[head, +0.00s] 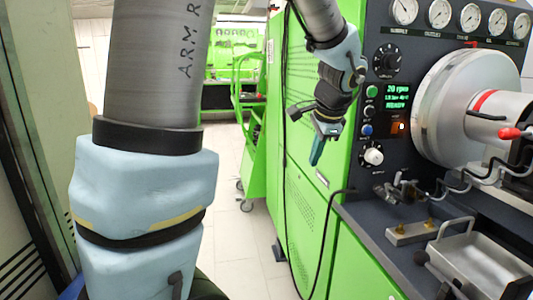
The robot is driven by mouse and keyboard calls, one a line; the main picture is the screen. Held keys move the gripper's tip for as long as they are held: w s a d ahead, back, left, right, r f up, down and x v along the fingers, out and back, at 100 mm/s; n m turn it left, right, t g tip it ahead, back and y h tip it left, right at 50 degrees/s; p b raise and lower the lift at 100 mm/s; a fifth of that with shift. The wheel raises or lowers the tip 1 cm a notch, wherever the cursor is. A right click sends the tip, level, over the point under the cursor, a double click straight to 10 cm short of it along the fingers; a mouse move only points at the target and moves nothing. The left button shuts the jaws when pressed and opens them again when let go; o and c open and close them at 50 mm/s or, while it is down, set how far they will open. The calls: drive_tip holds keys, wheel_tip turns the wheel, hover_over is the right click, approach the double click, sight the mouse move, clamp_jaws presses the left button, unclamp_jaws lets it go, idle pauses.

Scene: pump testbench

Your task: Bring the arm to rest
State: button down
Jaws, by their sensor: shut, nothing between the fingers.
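My gripper (318,150) hangs from the end of my arm near the middle of the head view, its fingers shut and pointing down. Nothing shows between the fingers. It is in front of the green cabinet side of the pump testbench (310,220), left of the dark control panel. My arm comes down from the top of the picture to the gripper, and a large arm link fills the left part of the view. No contact between the gripper and the bench is visible.
The control panel has a lit display (397,96), buttons and a white knob (373,155), with gauges (440,14) above. A large metal drum (440,105) and a metal tray (478,262) are at the right. A green cart (250,110) stands behind on open tiled floor.

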drive_tip(key=s+a+f+n+g, duration=0.1)
drive_tip(key=s+a+f+n, duration=0.1)
drive_tip(key=a+n, duration=0.3)
drive_tip(key=s+a+f+n+g+p, duration=0.1)
drive_tip(key=s+a+f+n, duration=0.2)
drive_tip(key=a, duration=0.4)
drive_tip(key=s+a+f+n+g+h+p, duration=0.1)
drive_tip(key=s+a+f+n, duration=0.2)
drive_tip(key=s+a+n, duration=0.2)
drive_tip(key=shift+s+a+f+n, duration=0.2)
drive_tip(key=shift+s+a+n, duration=0.1)
drive_tip(key=shift+a+n, duration=0.65)
drive_tip(key=c, duration=1.5)
unclamp_jaws()
drive_tip(key=shift+a+m, duration=0.15)
drive_tip(key=shift+m, duration=0.1)
